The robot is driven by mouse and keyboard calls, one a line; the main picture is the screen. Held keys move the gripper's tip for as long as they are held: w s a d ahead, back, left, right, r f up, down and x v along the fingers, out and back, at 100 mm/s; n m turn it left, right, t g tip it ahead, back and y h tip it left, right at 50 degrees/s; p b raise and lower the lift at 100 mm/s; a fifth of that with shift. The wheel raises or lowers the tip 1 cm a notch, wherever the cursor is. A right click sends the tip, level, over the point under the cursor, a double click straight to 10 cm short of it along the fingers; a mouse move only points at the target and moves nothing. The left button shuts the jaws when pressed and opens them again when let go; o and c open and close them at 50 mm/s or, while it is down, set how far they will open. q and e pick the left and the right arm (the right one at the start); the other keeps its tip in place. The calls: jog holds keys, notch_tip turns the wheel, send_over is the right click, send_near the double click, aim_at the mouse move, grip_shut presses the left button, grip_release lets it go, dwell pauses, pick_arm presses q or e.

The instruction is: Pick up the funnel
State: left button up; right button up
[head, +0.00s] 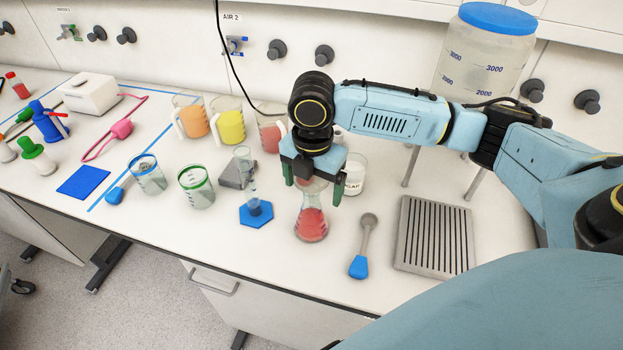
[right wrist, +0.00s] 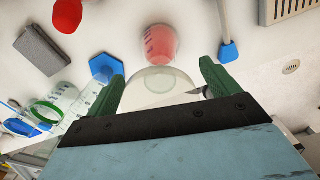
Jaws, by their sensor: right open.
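The funnel (right wrist: 158,82) is a clear, round, wide-mouthed piece above the conical flask (head: 311,222) of red liquid. In the head view its top is mostly hidden by my right gripper (head: 313,188). In the right wrist view the open fingers of my right gripper (right wrist: 163,72) stand on either side of the funnel, with gaps that are hard to judge. The flask's red liquid (right wrist: 160,43) shows beyond the funnel's rim. My left gripper is not in view.
A graduated cylinder on a blue hexagonal base (head: 257,213) stands close left of the flask. A blue-handled spoon (head: 363,245) and a grooved metal tray (head: 435,235) lie to the right. Jugs of juice (head: 230,127) and a sugar jar (head: 355,175) stand behind.

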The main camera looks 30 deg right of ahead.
jog(key=c, duration=1.1)
